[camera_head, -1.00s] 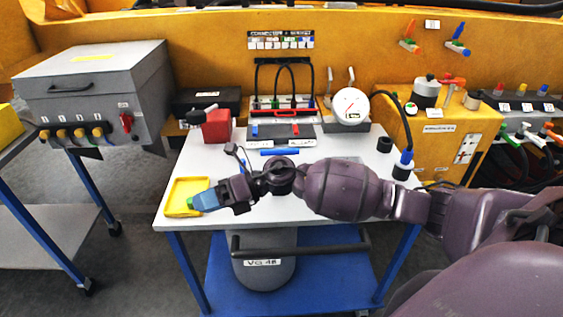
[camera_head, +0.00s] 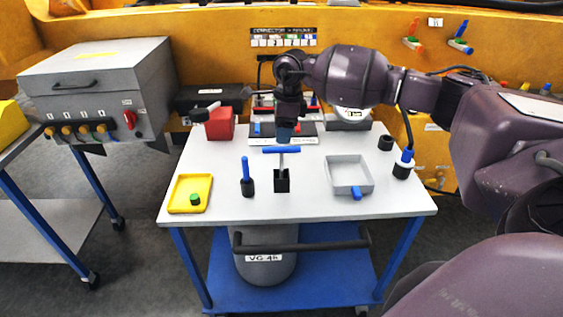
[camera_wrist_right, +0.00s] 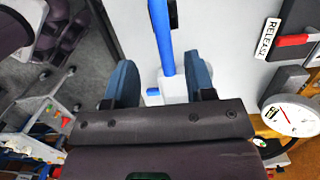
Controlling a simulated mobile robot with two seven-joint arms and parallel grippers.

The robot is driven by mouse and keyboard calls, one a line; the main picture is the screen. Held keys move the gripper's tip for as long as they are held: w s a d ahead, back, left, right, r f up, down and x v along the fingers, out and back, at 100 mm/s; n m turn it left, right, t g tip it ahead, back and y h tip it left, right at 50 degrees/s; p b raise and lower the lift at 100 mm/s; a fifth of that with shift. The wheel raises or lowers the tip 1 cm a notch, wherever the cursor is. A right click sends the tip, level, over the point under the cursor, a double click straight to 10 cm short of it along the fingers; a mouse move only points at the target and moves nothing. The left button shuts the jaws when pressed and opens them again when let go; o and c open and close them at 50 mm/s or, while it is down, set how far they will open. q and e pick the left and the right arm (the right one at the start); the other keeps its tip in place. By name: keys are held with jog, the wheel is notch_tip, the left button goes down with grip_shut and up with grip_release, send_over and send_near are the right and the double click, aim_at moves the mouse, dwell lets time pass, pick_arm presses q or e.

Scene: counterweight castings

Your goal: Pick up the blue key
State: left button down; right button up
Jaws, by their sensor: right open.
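The blue key appears to be the T-shaped one, with a blue crossbar (camera_head: 281,149) on a pale stem. It stands upright in a black holder (camera_head: 281,182) on the white table. My right gripper (camera_head: 285,136) points down just behind the crossbar and is open. In the right wrist view, the blue crossbar (camera_wrist_right: 162,38) runs from the top edge toward the space between the spread fingers (camera_wrist_right: 163,85). A pale block (camera_wrist_right: 173,88) shows between the fingers. I cannot tell whether the fingers touch the key. My left gripper is out of view.
Left of the key stands a blue-handled tool (camera_head: 246,170) in a black base. A yellow tray (camera_head: 178,207) holds a green-topped piece (camera_head: 195,199). A grey tray (camera_head: 332,178) with a blue tab is at right. A red block (camera_head: 219,127) and a round gauge (camera_wrist_right: 290,114) stand behind.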

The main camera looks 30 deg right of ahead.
aim_at(282, 152)
jog(key=shift+w+f, duration=0.15)
jog(key=shift+f, duration=1.8)
jog(key=shift+w+f, duration=0.15)
jog(key=shift+f, duration=1.75)
grip_shut()
